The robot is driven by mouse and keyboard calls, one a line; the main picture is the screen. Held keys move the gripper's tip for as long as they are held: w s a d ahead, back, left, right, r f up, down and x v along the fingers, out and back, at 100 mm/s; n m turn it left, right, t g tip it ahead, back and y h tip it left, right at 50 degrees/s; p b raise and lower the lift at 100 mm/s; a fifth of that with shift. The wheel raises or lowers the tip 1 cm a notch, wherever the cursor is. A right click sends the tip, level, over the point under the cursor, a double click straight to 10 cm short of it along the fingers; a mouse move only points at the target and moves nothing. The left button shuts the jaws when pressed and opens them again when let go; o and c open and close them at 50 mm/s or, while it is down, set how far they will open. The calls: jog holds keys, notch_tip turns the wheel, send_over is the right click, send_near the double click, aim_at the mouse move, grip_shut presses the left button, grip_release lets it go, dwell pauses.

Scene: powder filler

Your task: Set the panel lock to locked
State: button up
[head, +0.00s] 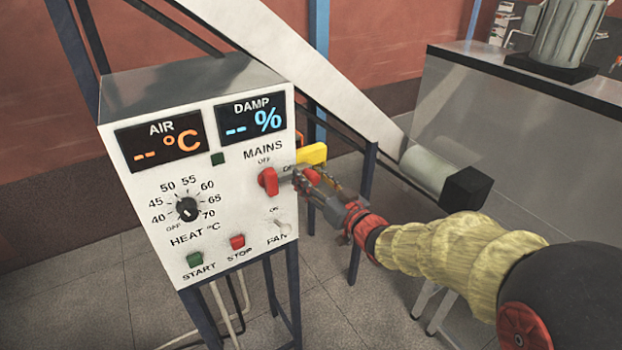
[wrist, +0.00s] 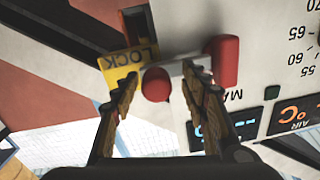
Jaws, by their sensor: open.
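The yellow lock plate (head: 312,153) juts from the right edge of the control panel (head: 140,240). In the wrist view the yellow plate (wrist: 122,66) reads LOCK, upside down. A round red knob (wrist: 156,84) sits next to it; it also shows in the head view (head: 312,177), partly covered by my fingers. My gripper (wrist: 158,76) is open, with one finger on each side of the red knob. I cannot tell whether the fingers touch it. In the head view my gripper (head: 308,184) is at the panel's right edge. The lock's set position cannot be made out.
The red MAINS handle (head: 268,181) is close to my fingers, and also shows in the wrist view (wrist: 225,62). Below it is the FAN toggle (head: 281,228). A sloping white chute (head: 330,90) passes behind the panel. A grey cabinet (head: 500,130) stands to the right.

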jog(key=v, duration=1.2)
